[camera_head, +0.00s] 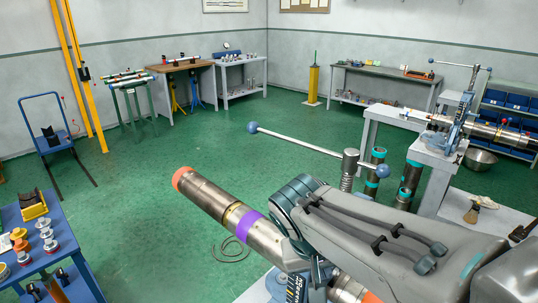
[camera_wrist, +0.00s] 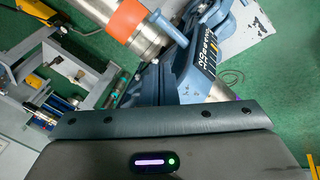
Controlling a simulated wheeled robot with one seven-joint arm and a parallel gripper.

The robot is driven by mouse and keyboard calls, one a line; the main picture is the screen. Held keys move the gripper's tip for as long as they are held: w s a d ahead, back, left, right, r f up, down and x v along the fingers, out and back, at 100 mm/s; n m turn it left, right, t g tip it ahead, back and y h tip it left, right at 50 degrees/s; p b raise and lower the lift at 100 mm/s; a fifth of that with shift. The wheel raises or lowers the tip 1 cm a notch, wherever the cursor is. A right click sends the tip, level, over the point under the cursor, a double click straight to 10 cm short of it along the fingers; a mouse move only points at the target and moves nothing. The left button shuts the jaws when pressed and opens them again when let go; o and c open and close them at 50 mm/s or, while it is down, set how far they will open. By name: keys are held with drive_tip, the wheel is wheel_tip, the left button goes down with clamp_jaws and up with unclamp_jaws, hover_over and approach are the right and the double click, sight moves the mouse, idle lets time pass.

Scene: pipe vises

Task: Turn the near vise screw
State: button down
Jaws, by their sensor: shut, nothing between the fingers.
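The near vise screw (camera_head: 349,163) stands upright in the head view, with a long bar handle (camera_head: 310,143) through its top. Blue balls cap the handle's ends. The near vise (camera_head: 296,287) is mostly hidden behind my arm; part of its blue body with a black label (camera_wrist: 203,48) shows in the wrist view. A steel pipe (camera_head: 212,200) with an orange end and purple band runs through it. In the wrist view my gripper's dark body (camera_wrist: 150,118) fills the bottom, beside the vise and pipe. Its fingers are not clearly seen; it holds nothing visible.
A second vise (camera_head: 465,112) with a pipe stands on a grey stand at the right. A blue table (camera_head: 85,262) with fittings is at the lower left. Benches line the back wall. The green floor (camera_head: 150,205) between is open.

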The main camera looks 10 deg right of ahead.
drive_tip(key=w+m+h+b, duration=0.1)
drive_tip(key=w, duration=0.1)
drive_tip(key=w+h+b, duration=0.1)
drive_tip(key=w+h, duration=0.1)
drive_tip(key=w+r+m+t+h+b, duration=0.1)
drive_tip(key=w+h, duration=0.1)
drive_tip(key=shift+w+d+r+m, duration=0.1)
drive_tip(key=shift+w+d+m, duration=0.15)
drive_tip(key=shift+d+m, duration=0.1)
drive_tip(key=w+a+r+m+t+h+b, duration=0.2)
drive_tip(key=w+a+r+t+h, duration=0.1)
drive_tip(key=w, duration=0.2)
drive_tip(key=m+t+h+b, duration=0.2)
drive_tip(key=m+t+h, duration=0.15)
drive_tip(key=t, duration=0.35)
approach(285, 139)
drive_tip(key=p+x, duration=0.5)
drive_tip(key=shift+w+d+r, duration=0.1)
drive_tip(key=shift+w+d, duration=0.15)
drive_tip(key=shift+d, duration=0.1)
drive_tip(key=shift+w+d, duration=0.35)
drive_tip(key=shift+d, duration=0.05)
